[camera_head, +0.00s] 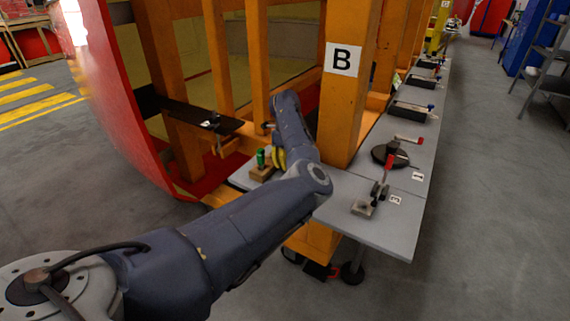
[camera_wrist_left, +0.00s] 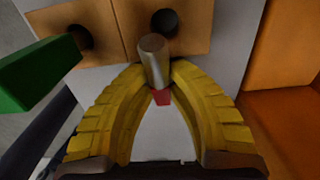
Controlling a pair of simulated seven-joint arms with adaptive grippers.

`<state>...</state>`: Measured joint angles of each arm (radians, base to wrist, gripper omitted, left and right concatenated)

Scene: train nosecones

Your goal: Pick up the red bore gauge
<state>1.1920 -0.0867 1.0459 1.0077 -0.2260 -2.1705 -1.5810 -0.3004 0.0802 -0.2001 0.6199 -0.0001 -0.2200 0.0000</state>
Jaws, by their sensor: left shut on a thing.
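The red bore gauge shows in the left wrist view as a grey metal cylinder (camera_wrist_left: 153,62) with a small red part (camera_wrist_left: 161,97) below it. My left gripper (camera_wrist_left: 157,72) has its yellow fingers closed in on it from both sides. In the head view the left gripper (camera_head: 278,158) is beside the wooden block (camera_head: 262,173), and the red gauge cannot be made out there. In the wrist view the block (camera_wrist_left: 120,12) shows a dark open hole just beyond the cylinder's end. My right gripper is in neither view.
A green gauge (camera_head: 260,157) stands at the block, close to my left gripper; it also shows in the wrist view (camera_wrist_left: 40,75). An orange post (camera_head: 346,90) marked B rises just right of my arm. A grey table (camera_head: 385,233) holds clamps and a dark round base (camera_head: 385,155).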

